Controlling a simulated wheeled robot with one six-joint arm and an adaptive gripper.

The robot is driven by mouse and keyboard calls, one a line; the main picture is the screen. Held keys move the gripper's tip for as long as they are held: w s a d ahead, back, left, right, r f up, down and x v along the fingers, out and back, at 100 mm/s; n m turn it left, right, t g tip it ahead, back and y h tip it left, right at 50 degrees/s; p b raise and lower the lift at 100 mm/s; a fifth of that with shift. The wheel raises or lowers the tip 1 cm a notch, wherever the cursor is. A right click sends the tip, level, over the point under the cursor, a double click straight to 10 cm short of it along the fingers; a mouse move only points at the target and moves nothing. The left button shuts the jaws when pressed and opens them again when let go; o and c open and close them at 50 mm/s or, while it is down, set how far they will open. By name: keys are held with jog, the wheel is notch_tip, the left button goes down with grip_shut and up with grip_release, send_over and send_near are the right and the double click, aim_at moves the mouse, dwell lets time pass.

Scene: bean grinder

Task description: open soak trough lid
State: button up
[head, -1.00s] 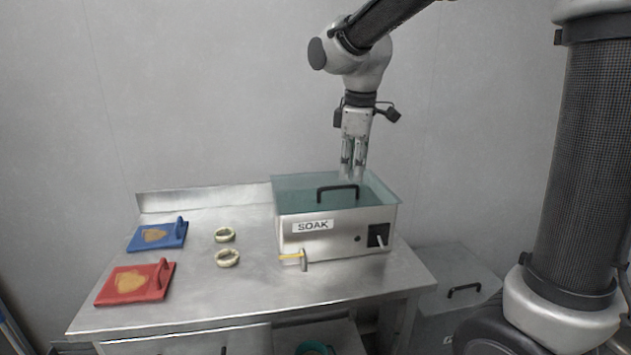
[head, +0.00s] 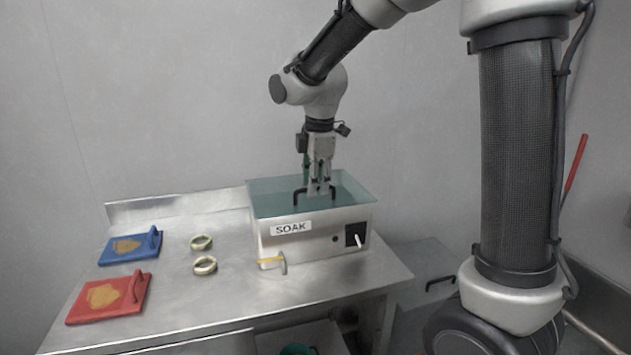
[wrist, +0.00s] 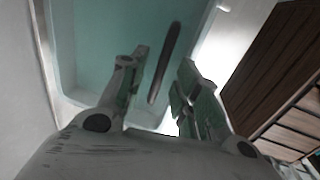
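The soak trough (head: 318,232) is a metal box labelled SOAK on the right of the steel table. Its translucent teal lid (head: 275,200) lies flat and closed on top. A black bar handle (head: 300,199) stands on the lid near the front edge. My gripper (head: 319,190) points down right at the handle and partly covers it in the head view. In the wrist view my gripper (wrist: 160,80) is open, and the handle (wrist: 165,60) shows in the gap between the fingers, apart from both. Whether the fingertips reach down past the bar is hard to tell.
A small yellow-handled tool (head: 272,262) is at the trough's front. Two pale rings (head: 204,265) lie left of the trough. A blue board (head: 118,250) and a red board (head: 85,305) lie further left. A grey lidded bin (head: 415,290) stands right of the table.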

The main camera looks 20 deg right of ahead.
jog(key=shift+f, duration=0.1)
jog(key=shift+c, duration=0.2)
grip_shut()
